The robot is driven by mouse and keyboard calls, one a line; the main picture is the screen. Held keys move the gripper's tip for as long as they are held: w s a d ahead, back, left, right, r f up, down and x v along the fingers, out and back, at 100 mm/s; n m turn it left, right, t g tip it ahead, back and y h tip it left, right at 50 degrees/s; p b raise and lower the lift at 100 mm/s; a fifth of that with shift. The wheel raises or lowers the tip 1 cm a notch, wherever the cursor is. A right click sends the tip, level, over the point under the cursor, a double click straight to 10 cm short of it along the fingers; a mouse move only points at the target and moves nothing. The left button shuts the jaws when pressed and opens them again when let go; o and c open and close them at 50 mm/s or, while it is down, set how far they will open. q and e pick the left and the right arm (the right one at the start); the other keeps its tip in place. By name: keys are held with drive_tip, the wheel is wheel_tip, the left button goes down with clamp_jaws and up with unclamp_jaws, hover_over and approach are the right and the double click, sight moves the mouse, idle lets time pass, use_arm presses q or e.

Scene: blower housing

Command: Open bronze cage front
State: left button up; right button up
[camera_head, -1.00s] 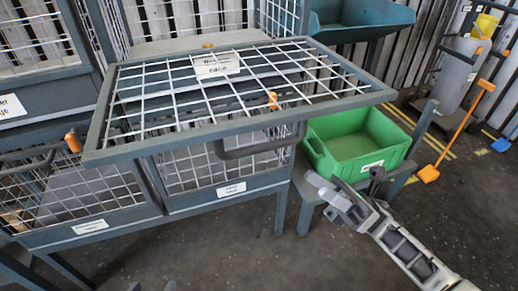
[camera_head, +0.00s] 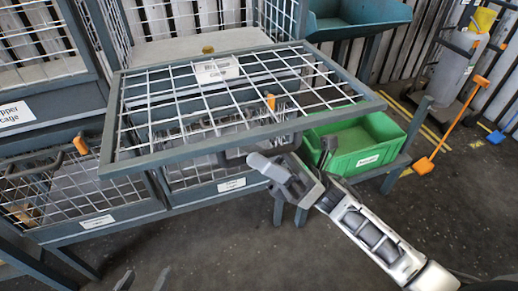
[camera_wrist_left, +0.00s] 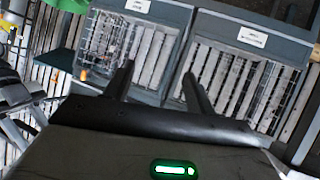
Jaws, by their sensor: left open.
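Two lower mesh cages stand side by side, the left one with a label (camera_head: 97,222) and an orange latch (camera_head: 81,145), the middle one with a label (camera_head: 231,185). Both lower fronts look closed. The labels are too small to read, so I cannot tell which cage is bronze. A mesh front panel (camera_head: 150,168) juts out level above the middle cage, partly hiding it. My right gripper (camera_head: 272,168) is beside the panel's front edge, near the dark handle; contact is unclear. My left gripper (camera_head: 142,282) is open, low in front of the cages; its fingers show in the left wrist view (camera_wrist_left: 155,88).
A green bin (camera_head: 362,142) stands right of the cages on a low stand. A teal trough (camera_head: 360,20) is behind it. An upper cage with a label (camera_head: 14,112) is at far left. The floor in front is clear. An orange shovel (camera_head: 425,166) stands at right.

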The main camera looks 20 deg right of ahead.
sight(263, 137)
use_arm(q)
drive_tip(key=shift+w, duration=0.1)
use_arm(e)
clamp_jaws()
drive_tip(key=shift+r+t+p, duration=0.3)
drive_tip(key=shift+r+p, duration=0.1)
wheel_tip(263, 137, up, 4)
drive_tip(key=m+t+h+p, duration=0.1)
drive_tip(key=m+t+p, duration=0.1)
drive_tip(key=m+p, duration=0.1)
drive_tip(key=shift+s+p, duration=0.15)
drive_tip(key=shift+p, duration=0.25)
drive_tip(key=shift+r+m+t+h+p, duration=0.25)
drive_tip(key=shift+m+t+h+p, duration=0.05)
drive_tip(key=shift+m+t, duration=0.35)
use_arm(q)
drive_tip(key=shift+s+a+r+g, duration=0.1)
drive_tip(key=shift+r+g, duration=0.05)
drive_tip(key=shift+r, duration=0.35)
drive_tip(key=shift+s+r+g, duration=0.1)
drive_tip(key=shift+r+g, duration=0.05)
drive_tip(key=shift+r, duration=0.3)
use_arm(e)
drive_tip(key=shift+f, duration=0.1)
